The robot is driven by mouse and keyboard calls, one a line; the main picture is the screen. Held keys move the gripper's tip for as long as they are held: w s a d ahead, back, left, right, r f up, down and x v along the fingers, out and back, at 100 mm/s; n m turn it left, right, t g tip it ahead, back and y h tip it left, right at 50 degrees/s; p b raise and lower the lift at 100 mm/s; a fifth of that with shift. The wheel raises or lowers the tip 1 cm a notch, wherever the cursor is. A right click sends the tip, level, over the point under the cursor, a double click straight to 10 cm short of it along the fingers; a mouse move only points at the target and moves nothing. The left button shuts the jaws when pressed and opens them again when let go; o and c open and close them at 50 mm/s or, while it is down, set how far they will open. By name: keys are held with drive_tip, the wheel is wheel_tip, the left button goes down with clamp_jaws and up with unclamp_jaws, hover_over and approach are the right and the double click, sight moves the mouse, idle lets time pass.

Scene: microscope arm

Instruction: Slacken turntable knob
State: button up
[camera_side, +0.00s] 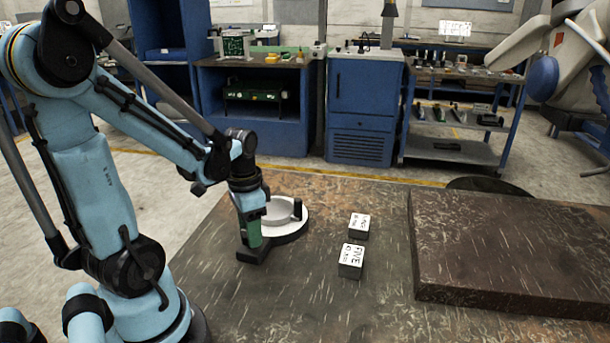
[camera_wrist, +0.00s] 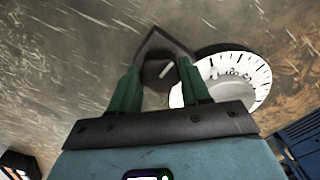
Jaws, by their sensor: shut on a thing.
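The turntable (camera_wrist: 258,72) has a white graduated dial on a dark base; in the side view its white disc (camera_side: 292,229) sits on the worn table just behind my gripper. The knob (camera_wrist: 158,72) is dark with a white line on top, on the pointed end of the turntable's base (camera_side: 262,254). My gripper (camera_wrist: 159,68) points down at the knob, one green finger on each side, shut on it. In the side view my gripper (camera_side: 252,238) hides the knob.
Two small cubes with lettered white tops, a nearer one (camera_side: 351,262) and a farther one (camera_side: 358,228), stand right of the turntable. A thick dark slab (camera_side: 500,250) lies farther right. The table front is clear.

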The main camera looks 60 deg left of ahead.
drive_tip(key=n, duration=0.3)
drive_tip(key=shift+n, duration=0.4)
drive_tip(key=n, duration=0.4)
drive_tip(key=shift+n, duration=0.3)
drive_tip(key=n, duration=0.3)
drive_tip(key=shift+n, duration=2.1)
drive_tip(key=o, duration=1.1)
drive_tip(key=shift+c, duration=0.2)
drive_tip(key=shift+r, duration=0.1)
